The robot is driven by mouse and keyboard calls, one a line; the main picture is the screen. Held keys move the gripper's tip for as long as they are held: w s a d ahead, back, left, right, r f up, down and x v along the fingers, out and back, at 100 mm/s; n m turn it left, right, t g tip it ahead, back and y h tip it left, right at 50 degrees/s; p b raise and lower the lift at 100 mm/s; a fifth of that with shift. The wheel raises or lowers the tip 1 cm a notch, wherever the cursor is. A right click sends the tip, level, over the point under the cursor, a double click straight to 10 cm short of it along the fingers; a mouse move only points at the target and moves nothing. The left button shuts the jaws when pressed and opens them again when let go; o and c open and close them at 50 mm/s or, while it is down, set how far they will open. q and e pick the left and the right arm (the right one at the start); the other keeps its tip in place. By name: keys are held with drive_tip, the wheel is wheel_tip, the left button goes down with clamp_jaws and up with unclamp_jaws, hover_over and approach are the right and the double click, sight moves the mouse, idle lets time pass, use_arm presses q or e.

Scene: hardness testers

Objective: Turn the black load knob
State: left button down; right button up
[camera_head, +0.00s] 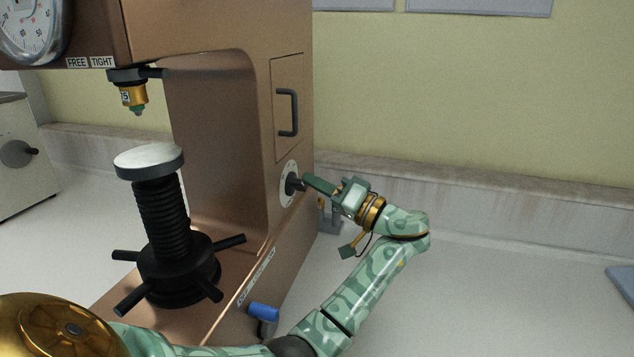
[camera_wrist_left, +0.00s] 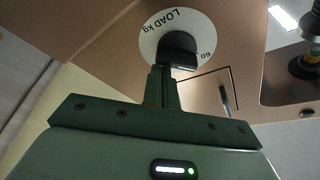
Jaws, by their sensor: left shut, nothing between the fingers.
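The black load knob (camera_head: 293,184) sits on a round white dial on the right side of the bronze hardness tester (camera_head: 225,125). In the left wrist view the knob (camera_wrist_left: 178,48) stands out from the dial (camera_wrist_left: 150,40), which reads "LOAD kg" with a 60 beside the knob. My left gripper (camera_head: 307,180) is at the knob from the right, its green fingers shut with nothing between them. In the left wrist view the fingertips (camera_wrist_left: 162,72) overlap the knob's lower left edge; I cannot tell whether they touch it. My right gripper is not in view.
A black handle (camera_head: 287,112) is on a panel above the knob. The anvil screw (camera_head: 160,215) with black spokes stands at left. A blue-tipped lever (camera_head: 263,312) is low at the tester's side. The bench to the right is mostly clear, with a low wall behind.

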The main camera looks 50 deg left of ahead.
use_arm(q)
drive_tip(key=shift+s+m, duration=0.1)
drive_tip(key=shift+m, duration=0.2)
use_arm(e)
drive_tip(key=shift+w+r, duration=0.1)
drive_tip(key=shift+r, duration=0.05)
use_arm(q)
drive_tip(key=m+p, duration=0.1)
drive_tip(key=m, duration=0.1)
drive_tip(key=f+m+t+h+p, duration=0.1)
drive_tip(key=m+p, duration=0.1)
drive_tip(key=m, duration=0.1)
drive_tip(key=m+t+p, duration=0.1)
drive_tip(key=m+p, duration=0.1)
drive_tip(key=shift+s+d+f+m+h, duration=0.25)
drive_tip(key=shift+s+d+m+h, duration=0.05)
drive_tip(key=shift+s+h, duration=0.1)
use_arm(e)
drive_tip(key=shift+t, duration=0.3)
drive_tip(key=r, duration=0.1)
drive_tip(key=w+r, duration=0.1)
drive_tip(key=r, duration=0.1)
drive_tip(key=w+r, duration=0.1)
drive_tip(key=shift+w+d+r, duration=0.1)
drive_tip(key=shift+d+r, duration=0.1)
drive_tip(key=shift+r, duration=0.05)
use_arm(q)
drive_tip(key=shift+s+r, duration=0.1)
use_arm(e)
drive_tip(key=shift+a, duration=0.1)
